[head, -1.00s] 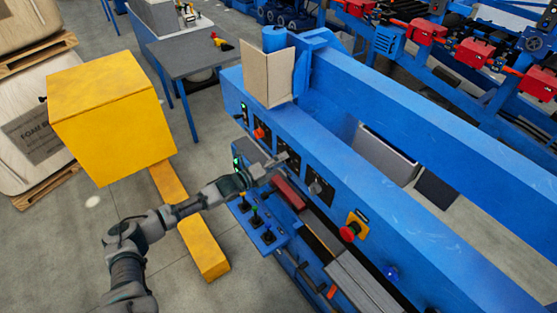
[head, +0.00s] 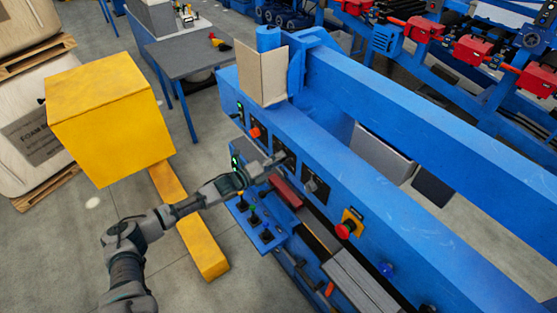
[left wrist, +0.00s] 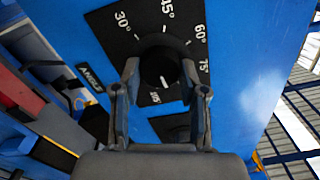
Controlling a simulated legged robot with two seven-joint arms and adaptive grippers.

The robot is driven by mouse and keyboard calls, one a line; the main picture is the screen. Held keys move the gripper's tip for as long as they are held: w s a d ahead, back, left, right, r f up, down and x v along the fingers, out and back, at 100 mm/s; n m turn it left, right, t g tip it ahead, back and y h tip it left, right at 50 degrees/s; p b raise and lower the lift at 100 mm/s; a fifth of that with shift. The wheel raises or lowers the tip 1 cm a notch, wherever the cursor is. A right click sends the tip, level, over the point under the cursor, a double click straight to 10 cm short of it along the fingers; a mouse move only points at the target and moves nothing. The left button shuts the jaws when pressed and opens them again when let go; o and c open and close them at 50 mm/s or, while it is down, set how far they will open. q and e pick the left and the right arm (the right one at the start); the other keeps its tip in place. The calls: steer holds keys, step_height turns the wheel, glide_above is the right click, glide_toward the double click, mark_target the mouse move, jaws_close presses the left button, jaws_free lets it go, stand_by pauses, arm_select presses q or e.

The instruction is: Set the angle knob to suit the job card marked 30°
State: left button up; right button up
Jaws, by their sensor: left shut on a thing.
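The angle knob (left wrist: 160,66) is a dark round knob on a black dial plate (left wrist: 112,28), with white marks for 30°, 45°, 60° and 75° and the word ANGLE at its left edge. A small white mark shows on the knob's lower side, by a label I cannot read surely. My left gripper (left wrist: 160,80) is shut on the knob, one finger on each side. In the head view my left gripper (head: 268,166) reaches the blue machine's panel and partly hides the dial. No readable 30° job card shows. My right gripper is not in view.
A second dark knob (head: 315,187) and a red stop button (head: 344,230) sit further right along the blue machine (head: 400,240). A lever box (head: 262,230) juts out below my gripper. A yellow block (head: 110,120) stands left of my arm. A tan folded board (head: 262,72) stands on the machine.

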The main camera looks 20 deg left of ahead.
arm_select(q)
steer(key=shift+a+f+m+p, duration=0.15)
steer(key=shift+m+p, duration=0.55)
steer(key=shift+m, duration=4.7)
steer(key=shift+f+m+p, duration=0.15)
steer(key=shift+m+p, duration=0.6)
steer(key=shift+m, duration=4.65)
steer(key=shift+a+f+m+p, duration=0.15)
steer(key=shift+m+p, duration=0.55)
steer(key=shift+m, duration=4.7)
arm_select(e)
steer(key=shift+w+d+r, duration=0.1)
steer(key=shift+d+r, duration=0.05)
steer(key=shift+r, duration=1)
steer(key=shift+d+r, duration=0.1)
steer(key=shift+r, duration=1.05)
arm_select(q)
steer(key=o, duration=1.1)
steer(key=shift+o, duration=0.2)
steer(key=shift+w+r, duration=0.1)
steer(key=shift+r, duration=0.05)
